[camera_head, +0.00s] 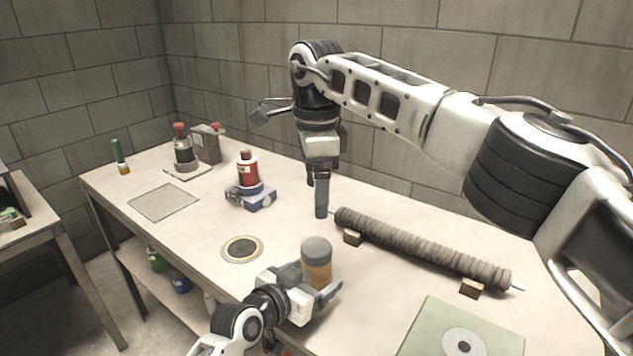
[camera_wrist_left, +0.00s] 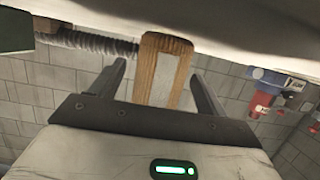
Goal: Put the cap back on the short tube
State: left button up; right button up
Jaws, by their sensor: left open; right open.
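A short brown tube (camera_head: 317,272) stands upright near the table's front edge in the head view. A grey, cap-like top (camera_head: 316,248) sits on its upper end; I cannot tell whether it is a separate cap. My left gripper (camera_head: 322,286) is open low at the tube, with a finger on either side. In the left wrist view the brown tube (camera_wrist_left: 180,46) with a pale panel shows between the spread fingers, and contact is unclear. My right gripper (camera_head: 321,212) points down above the table behind the tube, seen edge-on, open with nothing visible in it.
A long ribbed tube (camera_head: 425,246) lies on small wooden blocks at right. A green mat with a pale disc (camera_head: 464,343) is at front right. A dark round pad (camera_head: 242,249) lies left of the short tube. A red bottle (camera_head: 248,170) on a blue base stands farther back.

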pick_arm(q)
jog(key=v, duration=1.4)
jog(key=shift+s, duration=0.2)
